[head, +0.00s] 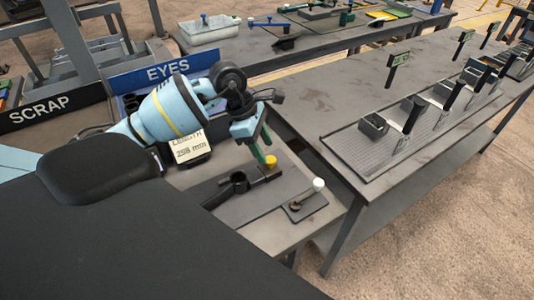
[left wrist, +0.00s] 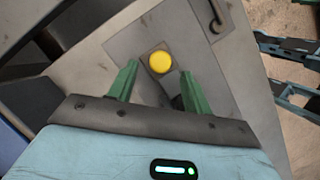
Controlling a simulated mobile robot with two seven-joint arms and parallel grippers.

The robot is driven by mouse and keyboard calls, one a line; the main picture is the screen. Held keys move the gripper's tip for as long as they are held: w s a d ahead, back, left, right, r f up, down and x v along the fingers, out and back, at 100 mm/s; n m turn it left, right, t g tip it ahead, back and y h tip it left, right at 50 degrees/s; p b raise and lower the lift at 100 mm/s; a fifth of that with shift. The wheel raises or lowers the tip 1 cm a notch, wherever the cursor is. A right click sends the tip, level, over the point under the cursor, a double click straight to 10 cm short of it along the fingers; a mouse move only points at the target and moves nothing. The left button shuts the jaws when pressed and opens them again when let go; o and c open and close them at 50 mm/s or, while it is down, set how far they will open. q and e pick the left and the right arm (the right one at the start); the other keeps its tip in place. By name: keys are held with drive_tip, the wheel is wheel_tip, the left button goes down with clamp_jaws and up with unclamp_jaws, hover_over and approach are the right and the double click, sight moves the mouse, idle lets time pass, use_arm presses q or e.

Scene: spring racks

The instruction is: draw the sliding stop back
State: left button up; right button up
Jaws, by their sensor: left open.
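The sliding stop seems to be the block with the yellow knob (head: 271,161) on the small grey bench, beside a black ring-shaped clamp (head: 238,183). In the left wrist view the yellow knob (left wrist: 160,62) shows from above, round and clear, just beyond the fingertips and between their lines. My left gripper (head: 260,150) points down close above the knob, with its green fingers apart and nothing held; the fingers also show in the left wrist view (left wrist: 160,78). I cannot tell how much height separates them from the knob. My right gripper is not visible.
A white-knobbed lever (head: 318,186) stands on a plate right of the stop. A sign reading LENGTH 258 mm (head: 190,147) stands behind my wrist. A long table (head: 330,125) with a row of racks lies to the right. Dark bluish bars (left wrist: 285,45), unidentified, show at the wrist view's right.

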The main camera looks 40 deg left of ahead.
sight(270, 159)
use_arm(q)
drive_tip(key=shift+x, duration=1.7)
clamp_jaws()
